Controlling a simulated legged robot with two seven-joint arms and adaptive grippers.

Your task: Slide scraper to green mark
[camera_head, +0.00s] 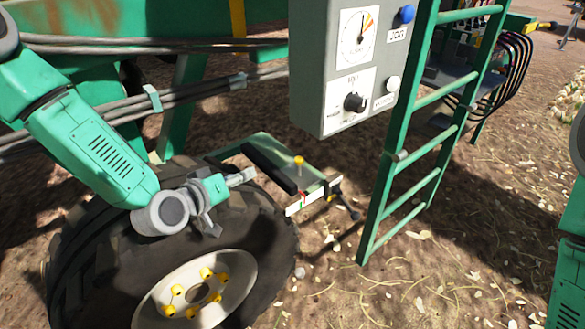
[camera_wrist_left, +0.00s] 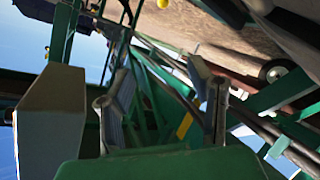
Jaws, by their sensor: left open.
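What looks like the scraper, a dark bar (camera_head: 270,168) beside a yellow-topped knob (camera_head: 299,160), sits on a green bracket over the big tyre in the head view. A white scale strip (camera_head: 306,196) with a red mark runs along the bracket's end, with a black clamp handle (camera_head: 346,202) beside it. I cannot clearly make out the green mark. My left gripper (camera_head: 228,203) is open and empty, left of the bar and above the tyre, apart from the scale. Its two spread fingers show in the left wrist view (camera_wrist_left: 162,95). My right gripper is out of view.
A grey control box (camera_head: 335,75) with a dial and knobs hangs above the bracket. A green ladder (camera_head: 396,155) stands right of it. The large tyre (camera_head: 90,250) lies below my left arm. Bare soil is open at lower right.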

